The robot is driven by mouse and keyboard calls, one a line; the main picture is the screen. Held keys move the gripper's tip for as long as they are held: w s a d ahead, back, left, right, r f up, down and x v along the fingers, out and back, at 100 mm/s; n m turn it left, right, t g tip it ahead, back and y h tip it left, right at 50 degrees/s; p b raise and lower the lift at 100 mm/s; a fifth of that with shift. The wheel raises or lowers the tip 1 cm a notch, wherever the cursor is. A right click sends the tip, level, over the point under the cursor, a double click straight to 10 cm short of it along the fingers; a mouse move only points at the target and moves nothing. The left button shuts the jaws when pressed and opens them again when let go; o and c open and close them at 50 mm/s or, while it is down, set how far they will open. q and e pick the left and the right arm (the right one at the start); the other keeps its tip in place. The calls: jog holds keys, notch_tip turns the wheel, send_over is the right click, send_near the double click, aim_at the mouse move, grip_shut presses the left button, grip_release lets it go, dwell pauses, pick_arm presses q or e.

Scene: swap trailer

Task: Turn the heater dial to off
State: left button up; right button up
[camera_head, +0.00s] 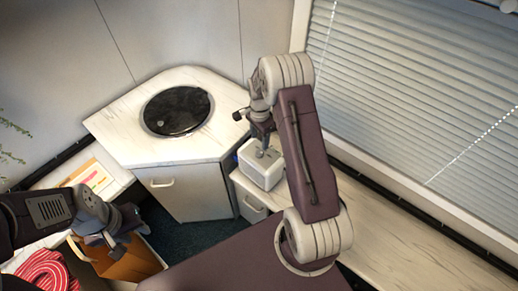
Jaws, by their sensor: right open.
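A small white box-shaped unit (258,175), which looks like the heater, stands on the lower counter beside the corner cabinet. My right gripper (264,152) points down at the top of this unit, its fingertips at or just above the surface. It is open. I cannot tell whether it touches the dial. The dial is hidden or too small to make out behind the fingers. My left gripper (118,238) hangs at the lower left, above a brown box, away from the heater. Its fingers are too unclear to tell whether they are open or shut.
A corner cabinet with a pale marble top (122,122) and a round black inset (177,111) stands behind. A long pale counter (400,250) runs under the window blinds (420,90) at right.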

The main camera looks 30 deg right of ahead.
aim_at(259, 152)
notch_tip(259, 152, down, 8)
jog(key=shift+f+p, duration=0.1)
jog(key=shift+p, duration=1)
jog(key=shift+w+f, duration=0.15)
jog(key=shift+w, duration=0.05)
grip_shut()
